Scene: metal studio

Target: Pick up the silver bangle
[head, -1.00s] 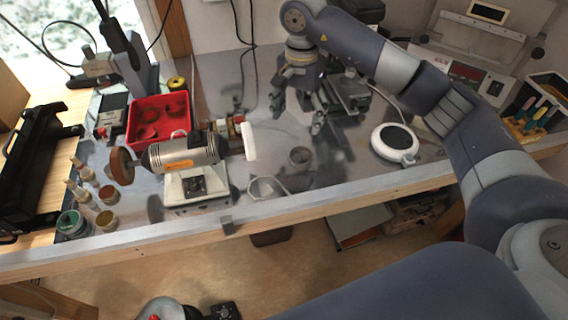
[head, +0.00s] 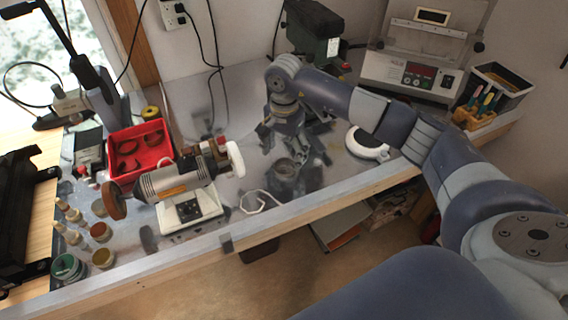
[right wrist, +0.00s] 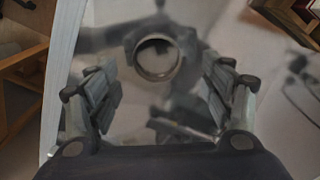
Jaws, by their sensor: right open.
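The silver bangle (right wrist: 158,77) shows in the right wrist view as a round metal ring on the grey bench top, above the middle of the picture. In the head view the bangle (head: 285,168) is small and dim, just below the right gripper's fingers. My right gripper (head: 292,148) is open and empty, pointing down over the bench. In the right wrist view the fingers of this gripper (right wrist: 157,76) are spread on either side, and the bangle lies ahead between them, apparently untouched. My left gripper is not in view.
A bench polisher (head: 180,185) stands left of the bangle, with a red tray (head: 139,150) behind it. A white round device (head: 368,143) sits to the right.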

